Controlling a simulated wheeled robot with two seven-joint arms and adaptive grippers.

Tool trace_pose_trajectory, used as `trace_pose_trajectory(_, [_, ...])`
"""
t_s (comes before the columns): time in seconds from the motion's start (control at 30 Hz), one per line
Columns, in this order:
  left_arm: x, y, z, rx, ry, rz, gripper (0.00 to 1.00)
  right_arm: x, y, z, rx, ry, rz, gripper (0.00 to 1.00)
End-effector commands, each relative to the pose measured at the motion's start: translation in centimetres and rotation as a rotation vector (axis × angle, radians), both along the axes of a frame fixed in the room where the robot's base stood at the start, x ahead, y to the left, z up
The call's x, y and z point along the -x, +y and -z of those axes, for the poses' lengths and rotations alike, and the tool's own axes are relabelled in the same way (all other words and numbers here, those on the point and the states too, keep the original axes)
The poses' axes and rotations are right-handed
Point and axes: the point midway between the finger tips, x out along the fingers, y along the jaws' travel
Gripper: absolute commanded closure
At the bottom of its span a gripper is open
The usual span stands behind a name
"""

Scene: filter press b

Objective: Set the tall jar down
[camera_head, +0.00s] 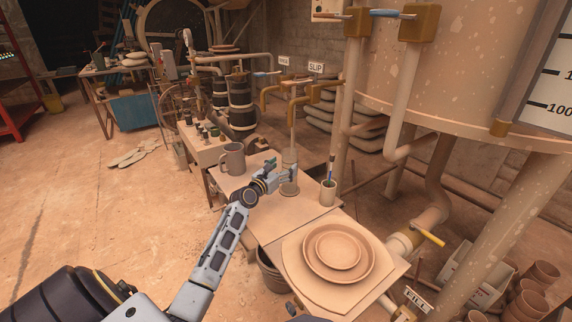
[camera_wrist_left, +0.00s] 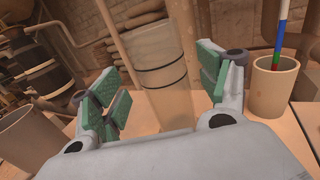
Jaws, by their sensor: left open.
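The tall jar (camera_head: 289,184) is a clear, narrow cylinder standing upright on the wooden table, just beyond my left gripper (camera_head: 279,174). In the left wrist view the jar (camera_wrist_left: 160,62) shows between the two green-padded fingers of my left gripper (camera_wrist_left: 165,92). The fingers are spread wide, with a visible gap to the jar on both sides. The jar's lower part appears to rest on the tabletop. My right gripper is not in view.
Pipes and valves (camera_head: 295,100) rise behind the jar.

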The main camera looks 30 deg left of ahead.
Motion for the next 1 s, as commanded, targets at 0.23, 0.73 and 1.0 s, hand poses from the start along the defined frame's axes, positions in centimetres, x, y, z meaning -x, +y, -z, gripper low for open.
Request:
trace_pose_trajectory(0.23, [2.2, 0.0, 0.0, 0.001, 0.002, 0.0, 0.24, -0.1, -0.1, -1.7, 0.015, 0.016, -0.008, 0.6])
trace_pose_trajectory(0.73, [6.1, 0.0, 0.0, 0.001, 0.0, 0.0, 0.24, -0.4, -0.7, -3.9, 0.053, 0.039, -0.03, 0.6])
trace_pose_trajectory(1.0, [6.8, 0.0, 0.0, -0.001, 0.0, 0.0, 0.24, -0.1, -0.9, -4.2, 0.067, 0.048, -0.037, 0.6])
